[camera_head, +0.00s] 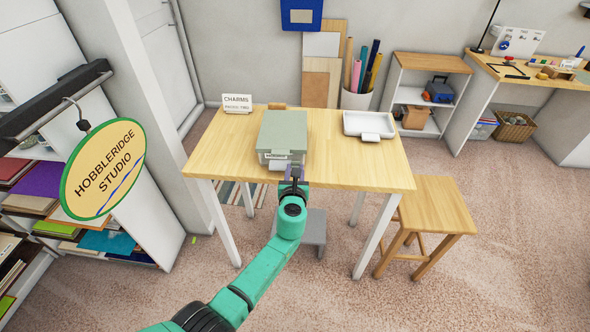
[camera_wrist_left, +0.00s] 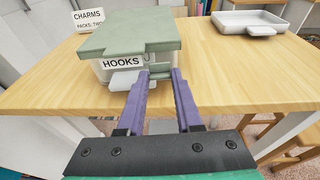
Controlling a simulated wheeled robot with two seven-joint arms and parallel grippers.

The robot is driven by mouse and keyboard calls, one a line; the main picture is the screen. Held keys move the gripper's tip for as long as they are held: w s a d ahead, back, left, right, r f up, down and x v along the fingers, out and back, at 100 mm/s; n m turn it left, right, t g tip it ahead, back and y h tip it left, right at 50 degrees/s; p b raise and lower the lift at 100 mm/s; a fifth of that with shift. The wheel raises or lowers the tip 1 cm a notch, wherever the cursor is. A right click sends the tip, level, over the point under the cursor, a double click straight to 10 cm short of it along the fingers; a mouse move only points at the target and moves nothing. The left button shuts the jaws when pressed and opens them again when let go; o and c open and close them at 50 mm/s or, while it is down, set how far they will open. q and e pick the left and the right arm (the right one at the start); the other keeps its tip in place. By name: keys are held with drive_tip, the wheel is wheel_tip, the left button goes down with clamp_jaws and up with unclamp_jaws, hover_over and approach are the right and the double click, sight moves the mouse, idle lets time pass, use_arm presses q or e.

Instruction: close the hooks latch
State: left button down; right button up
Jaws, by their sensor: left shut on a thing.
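The hooks box (camera_head: 282,136) is a grey-green lidded box near the front middle of the table; its lid looks down. In the left wrist view the box (camera_wrist_left: 130,32) has a HOOKS label (camera_wrist_left: 122,62) on its pale front and a white tab below it. A small grey-green latch piece (camera_wrist_left: 160,71) shows at the front, right of the label. My left gripper (camera_head: 293,174) is at the box front, and its purple fingers (camera_wrist_left: 162,76) stand on either side of the latch piece, shut on it. Whether the latch is fastened cannot be told. My right gripper is not in view.
The wooden table (camera_head: 350,173) has clear top on both sides of the box. A white tray (camera_head: 368,123) stands to the right, and a CHARMS card (camera_head: 237,103) at the back left. A stool (camera_head: 433,206) stands right of the table. A hanging sign (camera_head: 103,168) is at left.

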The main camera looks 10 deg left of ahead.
use_arm(q)
drive_tip(key=c, duration=0.6)
unclamp_jaws()
drive_tip(key=shift+o, duration=0.2)
drive_tip(key=p+v, duration=0.2)
drive_tip(key=v, duration=1.2)
drive_tip(key=shift+s, duration=0.25)
